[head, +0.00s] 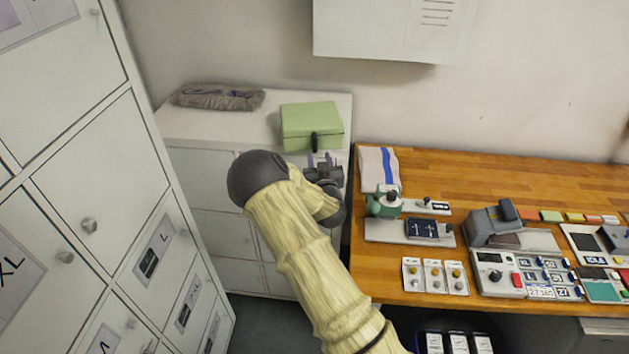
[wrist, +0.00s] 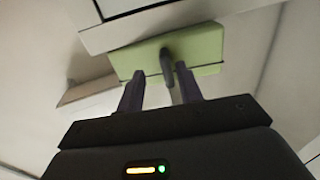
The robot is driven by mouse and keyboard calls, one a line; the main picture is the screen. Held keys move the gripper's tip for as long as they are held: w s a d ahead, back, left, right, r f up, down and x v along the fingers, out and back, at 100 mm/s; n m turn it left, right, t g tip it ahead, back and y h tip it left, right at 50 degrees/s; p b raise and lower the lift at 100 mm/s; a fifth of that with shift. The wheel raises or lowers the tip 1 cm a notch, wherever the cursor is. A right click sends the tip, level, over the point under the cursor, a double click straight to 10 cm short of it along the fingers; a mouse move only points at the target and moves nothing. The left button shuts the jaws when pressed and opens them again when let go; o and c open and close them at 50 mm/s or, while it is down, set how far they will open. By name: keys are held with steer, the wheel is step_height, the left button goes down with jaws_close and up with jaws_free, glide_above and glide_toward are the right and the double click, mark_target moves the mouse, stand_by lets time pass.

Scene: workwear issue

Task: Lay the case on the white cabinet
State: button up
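The case is a light green box (head: 312,122) with a black handle on its front. In the head view it rests flat on top of the white cabinet (head: 222,128), near the right end. My gripper (head: 320,158) is just in front of the case, near its handle. In the wrist view the two fingers (wrist: 160,85) stand apart, with the green case (wrist: 205,48) beyond them and its dark handle (wrist: 167,62) showing between their tips. The fingers do not appear to press on the handle; exact contact is hard to tell.
A clear-wrapped grey-brown package (head: 217,97) lies on the cabinet's left part. A wooden workbench (head: 480,173) with a folded cloth (head: 379,169) and several devices adjoins on the right. Tall lockers (head: 100,170) stand at left. A white wall unit (head: 385,30) hangs above.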

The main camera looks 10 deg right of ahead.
steer(key=s+a+b, duration=0.1)
steer(key=s+b, duration=0.1)
steer(key=s, duration=0.5)
steer(key=shift+s+a+b, duration=0.3)
steer(key=shift+s+b, duration=0.1)
steer(key=shift+w, duration=0.15)
steer(key=s+d+f+m+g, duration=0.2)
steer(key=s+d+m+g, duration=0.1)
steer(key=s+g, duration=0.55)
steer(key=s+a+r+n+g, duration=0.1)
steer(key=s+g, duration=0.1)
steer(key=s, duration=0.5)
steer(key=s+a+r+n+g+y, duration=0.1)
steer(key=s+g, duration=0.1)
steer(key=s, duration=0.5)
steer(key=s+a+r+n+g, duration=0.1)
steer(key=s+r+n+g, duration=0.1)
steer(key=s, duration=0.5)
steer(key=shift+a+g+y, duration=0.3)
steer(key=shift+a+g, duration=0.1)
steer(key=shift+g, duration=0.05)
